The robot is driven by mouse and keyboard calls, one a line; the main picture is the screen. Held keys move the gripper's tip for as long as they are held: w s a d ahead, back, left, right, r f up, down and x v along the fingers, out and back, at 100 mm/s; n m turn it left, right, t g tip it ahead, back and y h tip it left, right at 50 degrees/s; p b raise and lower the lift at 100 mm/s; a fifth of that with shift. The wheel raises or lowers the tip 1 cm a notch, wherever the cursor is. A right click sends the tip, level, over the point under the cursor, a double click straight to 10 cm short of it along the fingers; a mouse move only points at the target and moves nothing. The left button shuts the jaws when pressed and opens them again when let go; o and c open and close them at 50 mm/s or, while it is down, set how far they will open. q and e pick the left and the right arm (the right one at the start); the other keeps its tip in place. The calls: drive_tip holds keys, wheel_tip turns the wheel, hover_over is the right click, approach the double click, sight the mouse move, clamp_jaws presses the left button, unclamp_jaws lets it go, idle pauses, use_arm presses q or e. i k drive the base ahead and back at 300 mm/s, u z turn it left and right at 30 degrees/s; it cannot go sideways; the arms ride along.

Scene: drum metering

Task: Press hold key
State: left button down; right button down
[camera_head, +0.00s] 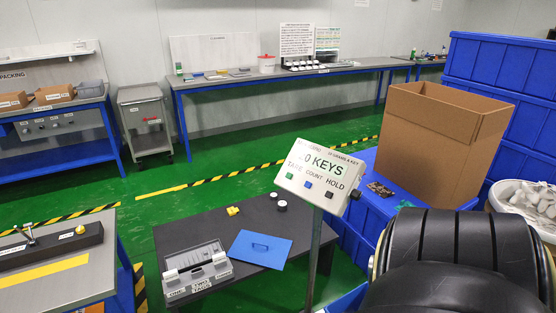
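The hold key (329,195) is a small dark square below the word HOLD on a tilted white display box (322,174). The box stands on a grey post (313,255). Its screen (322,163) reads "0 KEYS", perhaps with a mark before the zero. A green key (290,175) sits below TARE and a blue key (308,185) below COUNT. A small dark block (355,195) shows at the box's right edge; I cannot tell what it is. Neither of my grippers can be made out, and nothing visibly covers the hold key.
An open cardboard box (425,140) stands on blue crates at right. A large black rounded body fills the lower right.

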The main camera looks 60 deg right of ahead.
sight(328, 195)
drive_tip(key=i, duration=1.1)
drive_tip(key=z, duration=3.8)
drive_tip(key=i, duration=0.5)
drive_tip(key=u, duration=0.05)
